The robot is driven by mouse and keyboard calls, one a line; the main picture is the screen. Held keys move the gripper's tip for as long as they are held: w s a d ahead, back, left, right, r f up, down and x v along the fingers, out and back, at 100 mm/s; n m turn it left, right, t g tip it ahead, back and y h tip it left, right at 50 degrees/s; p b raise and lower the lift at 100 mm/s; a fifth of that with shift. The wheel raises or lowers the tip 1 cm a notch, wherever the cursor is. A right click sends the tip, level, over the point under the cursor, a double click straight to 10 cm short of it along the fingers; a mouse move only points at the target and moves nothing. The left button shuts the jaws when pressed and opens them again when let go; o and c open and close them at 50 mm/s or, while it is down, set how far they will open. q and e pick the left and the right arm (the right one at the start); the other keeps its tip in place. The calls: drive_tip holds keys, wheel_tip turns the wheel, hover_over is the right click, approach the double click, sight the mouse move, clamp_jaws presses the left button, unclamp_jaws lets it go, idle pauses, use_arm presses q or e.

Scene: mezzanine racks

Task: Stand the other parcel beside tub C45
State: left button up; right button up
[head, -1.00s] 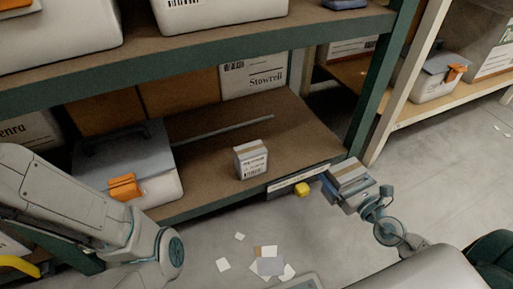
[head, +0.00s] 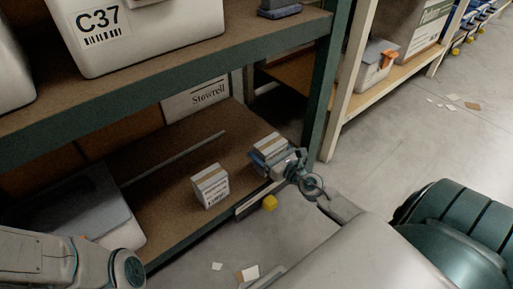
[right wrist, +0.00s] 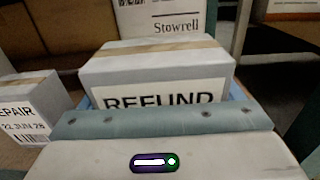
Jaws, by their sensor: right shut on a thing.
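My right gripper (head: 276,158) is shut on a grey parcel (head: 267,142) with a tan tape strip. In the right wrist view this held parcel (right wrist: 158,66) has a label reading REFUND. It is at the front right of the lower shelf (head: 165,215); I cannot tell whether it touches the board. A second taped parcel (head: 210,187) stands on that shelf to its left; in the right wrist view this parcel (right wrist: 38,105) reads REPAIR. No C45 label is readable. My left arm shows at lower left, its gripper out of view.
A tub marked C37 (head: 160,40) stands on the upper shelf. A grey-lidded tub (head: 75,215) sits on the lower shelf at left. A rack upright (head: 322,100) stands right of the held parcel. A Stowrell box (head: 195,95) is behind.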

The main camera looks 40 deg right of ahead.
drive_tip(key=w+f+b, duration=0.2)
drive_tip(key=w, duration=0.1)
drive_tip(key=w+f+b, duration=0.1)
drive_tip(key=w, duration=0.1)
drive_tip(key=shift+a+f, duration=0.1)
drive_tip(key=shift+f, duration=0.25)
drive_tip(key=shift+f+b, duration=0.25)
drive_tip(key=shift+b, duration=0.1)
drive_tip(key=shift+r, duration=0.15)
drive_tip(key=o, duration=1)
drive_tip(key=shift+c, duration=0.2)
